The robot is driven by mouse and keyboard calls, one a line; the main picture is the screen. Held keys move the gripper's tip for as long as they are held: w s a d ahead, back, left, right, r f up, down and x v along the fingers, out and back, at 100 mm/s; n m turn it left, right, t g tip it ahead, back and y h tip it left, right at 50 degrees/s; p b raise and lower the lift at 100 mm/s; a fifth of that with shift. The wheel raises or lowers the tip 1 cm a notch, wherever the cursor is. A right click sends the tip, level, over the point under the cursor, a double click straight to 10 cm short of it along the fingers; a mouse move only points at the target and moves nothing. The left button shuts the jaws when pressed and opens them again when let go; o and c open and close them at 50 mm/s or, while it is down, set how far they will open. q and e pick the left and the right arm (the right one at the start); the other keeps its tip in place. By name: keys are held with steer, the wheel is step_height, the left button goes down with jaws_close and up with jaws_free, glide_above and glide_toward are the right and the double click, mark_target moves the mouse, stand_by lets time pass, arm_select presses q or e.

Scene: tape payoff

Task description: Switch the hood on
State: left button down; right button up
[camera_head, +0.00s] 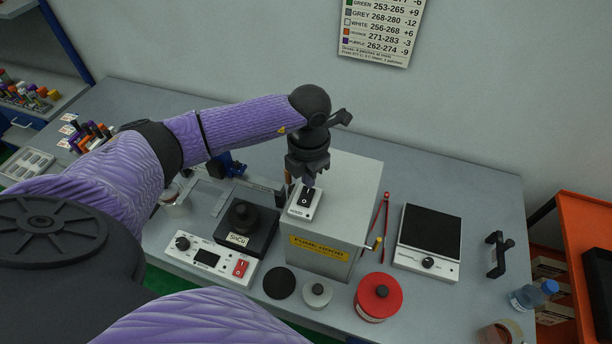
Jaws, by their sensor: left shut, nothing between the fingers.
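The hood (325,230) is a grey box with a yellow label on its front, standing in the middle of the bench. A small white switch box (303,210) with a black rocker sits on its top at the left. My left gripper (309,184) points down just above the rocker, its fingers shut and empty. I cannot tell if the fingertips touch the rocker, and they partly cover it. My right gripper does not show.
Left of the hood are a black device with a knob (243,217) and a white control box with a red switch (240,268). In front stand a red round container (378,297) and a black disc (279,283). A balance (428,240) and a bottle (533,295) are at the right.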

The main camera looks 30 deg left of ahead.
mark_target(308, 191)
arm_select(q)
steer(key=shift+f+b, duration=1.05)
steer(key=shift+f, duration=0.2)
stand_by(0.5)
step_height(308, 191, up, 7)
steer(key=p, duration=0.6)
steer(key=shift+r, duration=0.2)
steer(key=shift+f, duration=0.15)
